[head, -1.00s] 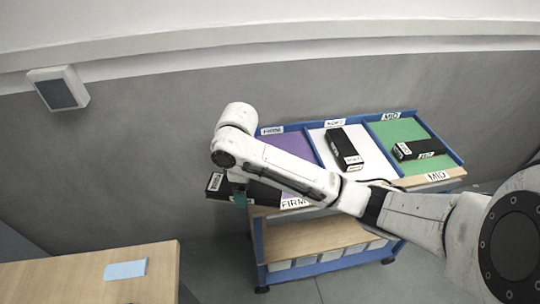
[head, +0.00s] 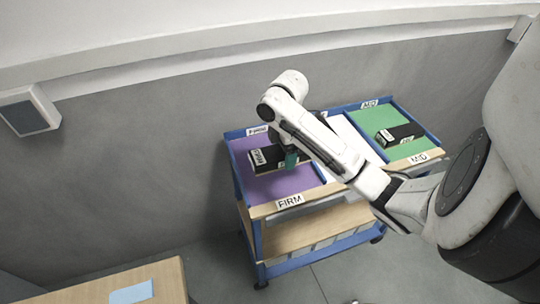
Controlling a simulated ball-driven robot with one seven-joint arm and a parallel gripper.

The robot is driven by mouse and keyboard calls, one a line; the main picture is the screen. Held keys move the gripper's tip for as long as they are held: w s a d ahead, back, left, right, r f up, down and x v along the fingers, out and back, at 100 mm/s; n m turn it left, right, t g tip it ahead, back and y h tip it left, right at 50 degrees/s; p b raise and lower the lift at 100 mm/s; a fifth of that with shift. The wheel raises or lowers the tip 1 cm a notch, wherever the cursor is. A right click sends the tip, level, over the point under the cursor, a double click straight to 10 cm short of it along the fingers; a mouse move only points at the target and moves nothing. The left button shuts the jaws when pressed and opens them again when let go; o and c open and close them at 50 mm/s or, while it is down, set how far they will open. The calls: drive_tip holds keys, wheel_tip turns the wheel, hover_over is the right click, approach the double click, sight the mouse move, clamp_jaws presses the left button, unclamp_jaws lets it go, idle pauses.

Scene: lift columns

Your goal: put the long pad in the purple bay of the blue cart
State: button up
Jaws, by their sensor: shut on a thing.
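The blue cart (head: 258,241) stands against the grey wall. Its top has a purple bay (head: 284,186) at the left, labelled FIRM, a white bay (head: 345,128) in the middle and a green bay (head: 408,147) at the right, labelled MID. My gripper (head: 290,160) points down over the purple bay and is shut on a black pad (head: 268,160) with a white end label. The pad lies over the purple area; I cannot tell whether it touches the surface.
Another black pad (head: 400,134) lies in the green bay. A wooden table (head: 165,277) with a light blue sheet (head: 131,292) is at the lower left. A lower wooden shelf (head: 303,233) is on the cart. Grey floor separates table and cart.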

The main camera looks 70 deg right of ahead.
drive_tip(key=shift+w+d+f, duration=0.3)
drive_tip(key=shift+w+d, duration=0.1)
drive_tip(key=shift+w, duration=0.1)
drive_tip(key=shift+w+d+f, duration=0.25)
drive_tip(key=shift+w+d, duration=0.15)
drive_tip(key=shift+w, duration=0.05)
drive_tip(key=w+d+f+b, duration=0.1)
drive_tip(key=f+b, duration=0.1)
drive_tip(key=w+d+f+b, duration=0.1)
drive_tip(key=d+b, duration=0.1)
drive_tip(key=w+d+f+b, duration=0.1)
drive_tip(key=w+f, duration=0.1)
drive_tip(key=shift+d+f+b, duration=0.3)
drive_tip(key=shift+b, duration=0.1)
drive_tip(key=shift+w+d+f, duration=0.2)
drive_tip(key=shift+d, duration=0.1)
drive_tip(key=shift+w+d+f+p, duration=0.3)
drive_tip(key=shift+w+d+f, duration=0.05)
drive_tip(key=shift+f, duration=0.3)
drive_tip(key=shift+f+p, duration=0.4)
drive_tip(key=shift+f, duration=1.1)
drive_tip(key=shift+f, duration=0.1)
drive_tip(key=o, duration=1.3)
drive_tip(key=shift+f, duration=0.1)
